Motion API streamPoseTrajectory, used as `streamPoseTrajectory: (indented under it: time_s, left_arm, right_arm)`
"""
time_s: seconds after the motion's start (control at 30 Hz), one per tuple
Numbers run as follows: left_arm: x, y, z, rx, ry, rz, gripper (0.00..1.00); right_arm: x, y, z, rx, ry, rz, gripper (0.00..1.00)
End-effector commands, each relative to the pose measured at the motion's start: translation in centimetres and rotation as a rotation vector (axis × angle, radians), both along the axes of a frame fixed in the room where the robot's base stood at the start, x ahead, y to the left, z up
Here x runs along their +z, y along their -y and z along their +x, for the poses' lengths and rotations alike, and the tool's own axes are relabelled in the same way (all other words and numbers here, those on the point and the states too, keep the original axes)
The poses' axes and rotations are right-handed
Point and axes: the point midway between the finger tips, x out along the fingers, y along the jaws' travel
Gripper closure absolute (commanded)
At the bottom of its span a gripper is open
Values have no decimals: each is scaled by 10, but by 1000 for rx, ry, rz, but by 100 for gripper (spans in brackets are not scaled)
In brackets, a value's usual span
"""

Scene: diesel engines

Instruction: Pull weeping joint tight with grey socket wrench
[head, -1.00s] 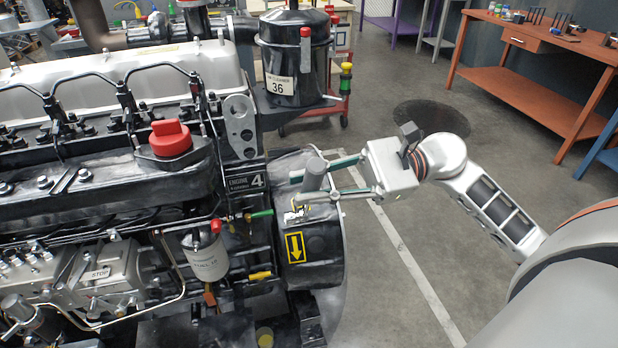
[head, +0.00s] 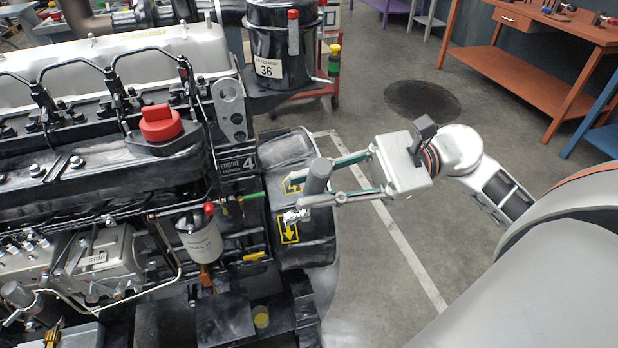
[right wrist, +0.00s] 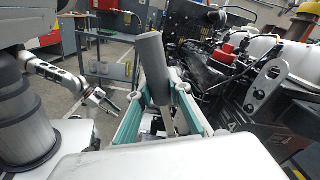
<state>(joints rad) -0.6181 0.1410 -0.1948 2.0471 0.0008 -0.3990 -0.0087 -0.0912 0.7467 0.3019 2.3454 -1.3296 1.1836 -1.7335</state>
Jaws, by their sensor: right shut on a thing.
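My right gripper (head: 322,183) is shut on the grey socket wrench (head: 317,175), holding it beside the engine's rounded end housing. In the right wrist view the grey handle (right wrist: 152,62) stands tilted between the green-edged fingers. The weeping joint cannot be made out for certain. A green-sleeved fitting (head: 252,196) shows left of the housing. My left gripper (right wrist: 106,101) is small at left in the right wrist view; its jaws are unclear.
The engine (head: 110,160) fills the left, with a red cap (head: 160,124), a white filter (head: 200,240) and a black air cleaner (head: 277,45). Orange workbenches (head: 530,70) stand at the back right. The floor right of the engine is open.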

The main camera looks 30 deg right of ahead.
Motion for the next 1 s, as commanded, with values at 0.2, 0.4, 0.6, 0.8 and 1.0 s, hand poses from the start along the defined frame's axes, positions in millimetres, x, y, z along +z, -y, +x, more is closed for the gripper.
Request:
streamPoseTrajectory:
  time_s: [0.2,0.4,0.6,0.8,1.0]
  left_arm:
    - [-4,-2,-6,-5,-17,12,73]
    - [1,-2,-3,-3,-7,11,73]
    - [5,-1,0,-2,0,8,73]
    - [6,-1,2,-1,4,6,73]
    - [7,-1,2,0,6,5,73]
  right_arm:
    - [5,-4,-16,1,0,2,100]
    - [10,-7,-28,0,1,1,100]
    - [12,-8,-34,0,2,0,100]
    - [12,-8,-34,0,3,0,100]
    - [13,-8,-33,0,3,0,100]
